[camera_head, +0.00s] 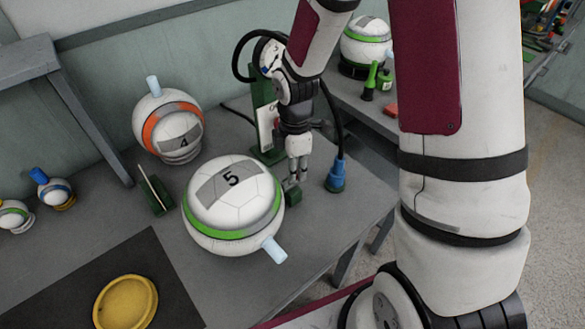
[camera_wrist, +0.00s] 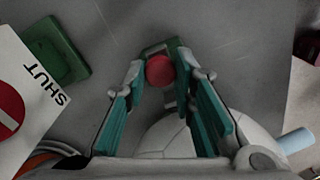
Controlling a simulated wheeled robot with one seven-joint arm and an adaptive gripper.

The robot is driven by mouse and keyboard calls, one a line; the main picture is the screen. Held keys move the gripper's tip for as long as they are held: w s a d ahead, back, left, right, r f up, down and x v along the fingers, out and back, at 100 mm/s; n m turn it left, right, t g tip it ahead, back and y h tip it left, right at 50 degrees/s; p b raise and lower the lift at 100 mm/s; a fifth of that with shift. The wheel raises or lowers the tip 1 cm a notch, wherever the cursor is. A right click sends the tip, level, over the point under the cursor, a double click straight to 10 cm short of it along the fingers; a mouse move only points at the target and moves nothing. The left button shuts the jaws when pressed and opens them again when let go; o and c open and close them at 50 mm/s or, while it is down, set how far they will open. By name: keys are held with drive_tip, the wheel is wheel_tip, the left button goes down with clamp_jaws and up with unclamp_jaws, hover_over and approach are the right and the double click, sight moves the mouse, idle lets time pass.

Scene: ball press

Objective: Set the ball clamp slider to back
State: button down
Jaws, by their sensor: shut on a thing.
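My gripper (camera_head: 295,177) points down at the table just right of the large ball marked 5 (camera_head: 232,200). In the wrist view, my gripper's fingers (camera_wrist: 163,78) are closed on a round red knob (camera_wrist: 160,70). The knob sits at a small green clamp block (camera_wrist: 178,48); the block also shows in the head view (camera_head: 293,196), right under the fingertips. I take this to be the ball clamp slider. The knob is hidden in the head view. Part of the white ball (camera_wrist: 165,135) lies behind the fingers in the wrist view.
A green stand with a white sign (camera_head: 266,130) is behind my gripper; its sign reads SHUT (camera_wrist: 30,85) in the wrist view. A blue cone-shaped object (camera_head: 336,176) stands to the right. Ball 4 (camera_head: 170,130) is at the back left. A yellow disc (camera_head: 126,302) lies front left.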

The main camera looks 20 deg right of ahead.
drive_tip(key=shift+d, duration=0.25)
drive_tip(key=c, duration=1.3)
unclamp_jaws()
drive_tip(key=shift+d, duration=0.1)
drive_tip(key=shift+c, duration=0.2)
wheel_tip(320, 180, up, 12)
drive_tip(key=shift+r, duration=0.1)
drive_tip(key=s+r+m+t, duration=0.4)
drive_tip(key=s+r+m, duration=1.1)
drive_tip(key=s+m, duration=0.2)
drive_tip(key=shift+s+a+t, duration=0.3)
drive_tip(key=shift+s+t, duration=0.1)
drive_tip(key=shift+s, duration=0.85)
